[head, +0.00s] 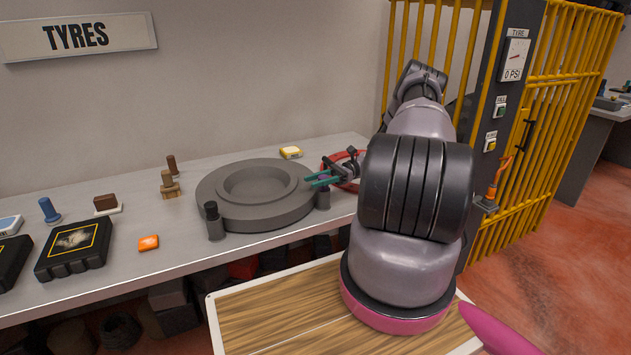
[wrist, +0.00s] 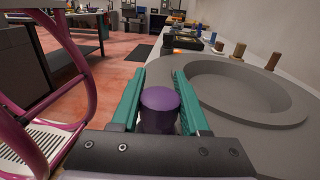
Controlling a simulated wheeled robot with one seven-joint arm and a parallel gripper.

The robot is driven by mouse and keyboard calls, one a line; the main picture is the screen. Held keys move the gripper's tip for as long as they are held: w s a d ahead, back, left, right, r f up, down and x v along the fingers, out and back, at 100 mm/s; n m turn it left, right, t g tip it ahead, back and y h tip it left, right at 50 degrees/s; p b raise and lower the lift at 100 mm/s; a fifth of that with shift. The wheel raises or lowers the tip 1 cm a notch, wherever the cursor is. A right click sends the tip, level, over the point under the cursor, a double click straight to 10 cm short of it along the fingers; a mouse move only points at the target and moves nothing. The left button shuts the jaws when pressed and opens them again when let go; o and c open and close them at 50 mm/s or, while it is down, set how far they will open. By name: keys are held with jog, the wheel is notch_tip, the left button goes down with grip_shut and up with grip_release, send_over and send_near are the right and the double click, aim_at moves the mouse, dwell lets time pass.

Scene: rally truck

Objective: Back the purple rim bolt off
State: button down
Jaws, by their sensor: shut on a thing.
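The purple rim bolt (wrist: 160,106) stands upright between the teal fingers of my gripper (wrist: 159,76) in the wrist view, and the gripper is shut on it. In the head view my gripper (head: 322,179) is at the right edge of the round grey rim (head: 215,190), over a dark post (head: 323,200). The bolt's purple head cannot be made out there. The rim lies flat on the bench and fills the right of the wrist view (wrist: 225,119). The bolt's lower end is hidden by the gripper body.
A dark post (head: 214,222) stands at the rim's front left. The grey bench (head: 130,262) also holds brown pieces (head: 170,185), an orange block (head: 148,243), a yellow block (head: 291,152), a red ring (head: 330,163) and a black case (head: 75,250). A yellow cage (head: 545,100) stands right.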

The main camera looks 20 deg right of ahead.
jog(key=shift+s+n+g, duration=0.1)
jog(key=shift+n+g, duration=0.2)
jog(key=shift+g, duration=0.2)
jog(key=shift+c, duration=2)
grip_release()
jog(key=shift+d, duration=0.1)
jog(key=w+d, duration=0.2)
jog(key=d, duration=0.8)
jog(key=shift+d, duration=0.25)
